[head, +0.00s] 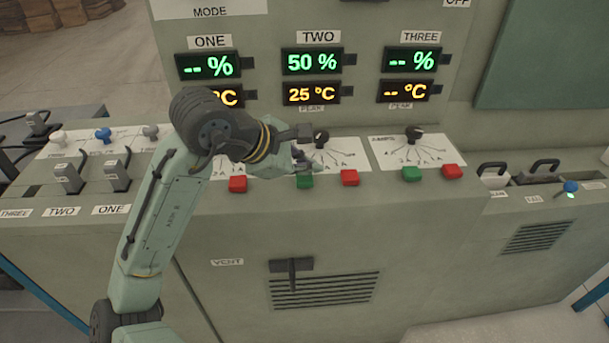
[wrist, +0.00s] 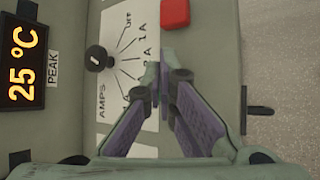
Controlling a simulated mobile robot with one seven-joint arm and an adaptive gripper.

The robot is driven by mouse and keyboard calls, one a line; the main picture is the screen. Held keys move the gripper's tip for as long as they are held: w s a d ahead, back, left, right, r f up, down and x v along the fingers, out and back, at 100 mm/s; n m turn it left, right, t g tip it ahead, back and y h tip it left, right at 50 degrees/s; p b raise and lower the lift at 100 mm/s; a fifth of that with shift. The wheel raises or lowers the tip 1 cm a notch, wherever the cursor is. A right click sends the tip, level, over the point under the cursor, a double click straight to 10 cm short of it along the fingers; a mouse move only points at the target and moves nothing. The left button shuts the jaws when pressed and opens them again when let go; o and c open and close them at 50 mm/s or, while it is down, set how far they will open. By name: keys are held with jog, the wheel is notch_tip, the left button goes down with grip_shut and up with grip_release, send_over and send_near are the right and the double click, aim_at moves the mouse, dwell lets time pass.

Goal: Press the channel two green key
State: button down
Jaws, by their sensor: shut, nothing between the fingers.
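The channel two green key (head: 305,181) is on the front edge of the sloped panel, below the TWO displays. The channel two red key (head: 349,177) is to its right; it also shows in the wrist view (wrist: 174,13). My gripper (head: 307,167) is shut and empty, just above and behind the green key in the head view. In the wrist view my gripper's fingertips (wrist: 159,72) meet over the panel edge, and the green key cannot be made out there. Whether the fingertips touch the key cannot be told. The channel two display (head: 312,62) reads 50 %.
The channel two amps knob (head: 321,138) stands close behind my gripper. A red key (head: 238,184) lies left, and the channel three green key (head: 412,174) and red key (head: 452,171) lie right. A vent handle (head: 292,268) sticks out below. Switches (head: 67,178) stand at left.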

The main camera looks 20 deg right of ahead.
aim_at(306, 179)
jog(key=shift+f, duration=0.45)
dwell(0.6)
jog(key=shift+r, duration=0.15)
jog(key=shift+r+p, duration=0.7)
jog(key=shift+p, duration=0.35)
jog(key=shift+r, duration=0.1)
notch_tip(306, 179, up, 5)
jog(key=p, duration=0.6)
